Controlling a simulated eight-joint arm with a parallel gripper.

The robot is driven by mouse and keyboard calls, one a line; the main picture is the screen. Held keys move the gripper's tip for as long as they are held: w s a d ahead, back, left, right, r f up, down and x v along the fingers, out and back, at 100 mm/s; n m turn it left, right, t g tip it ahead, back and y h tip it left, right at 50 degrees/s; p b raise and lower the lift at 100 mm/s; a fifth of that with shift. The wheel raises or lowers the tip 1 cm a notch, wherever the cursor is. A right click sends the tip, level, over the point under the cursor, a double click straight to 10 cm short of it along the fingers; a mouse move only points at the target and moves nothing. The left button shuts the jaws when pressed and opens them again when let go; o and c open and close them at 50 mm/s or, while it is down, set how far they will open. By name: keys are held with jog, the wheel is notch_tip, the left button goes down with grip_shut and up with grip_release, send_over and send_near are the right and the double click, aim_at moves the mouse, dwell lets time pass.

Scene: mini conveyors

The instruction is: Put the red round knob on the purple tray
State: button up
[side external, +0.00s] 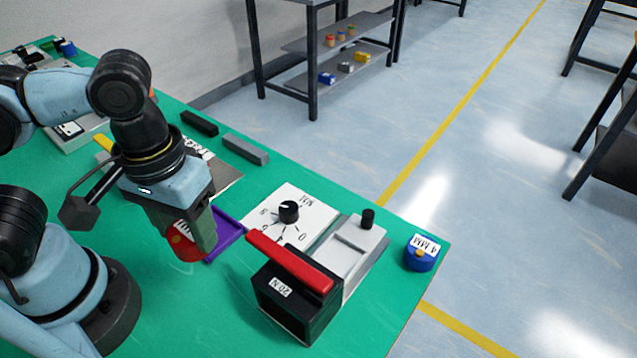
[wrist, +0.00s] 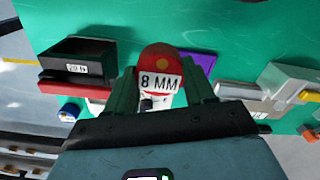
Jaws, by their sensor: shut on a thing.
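The red round knob (side external: 183,250) has a white label, which reads "8 MM" in the wrist view (wrist: 157,57). My gripper (side external: 200,240) points down and is shut on the knob, with a finger on each side of it in the wrist view (wrist: 160,88). The purple tray (side external: 228,238) shows just right of my gripper in the side view, partly hidden behind it. In the wrist view a piece of the tray (wrist: 203,60) shows right of the knob. I cannot tell the knob's exact height above the green table.
A black box (side external: 283,300) with a red bar and a "20 N" label stands right of the tray. Behind it are a white dial plate (side external: 310,212) and a grey fixture (side external: 350,250). A blue "4 MM" knob (side external: 420,258) sits near the table's right edge. Black and grey bars (side external: 245,149) lie farther back.

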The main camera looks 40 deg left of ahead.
jog(key=w+a+f, duration=0.4)
jog(key=a, duration=0.1)
jog(key=w+a+f, duration=0.2)
jog(key=shift+w+a, duration=0.1)
jog(key=shift+a, duration=0.25)
jog(key=shift+f, duration=1.95)
jog(key=shift+f, duration=0.15)
jog(key=o, duration=1.1)
jog(key=shift+o, duration=0.2)
jog(key=shift+r, duration=6.05)
jog(key=w+a+m+t, duration=0.3)
jog(key=w+t, duration=0.4)
jog(key=shift+m, duration=0.3)
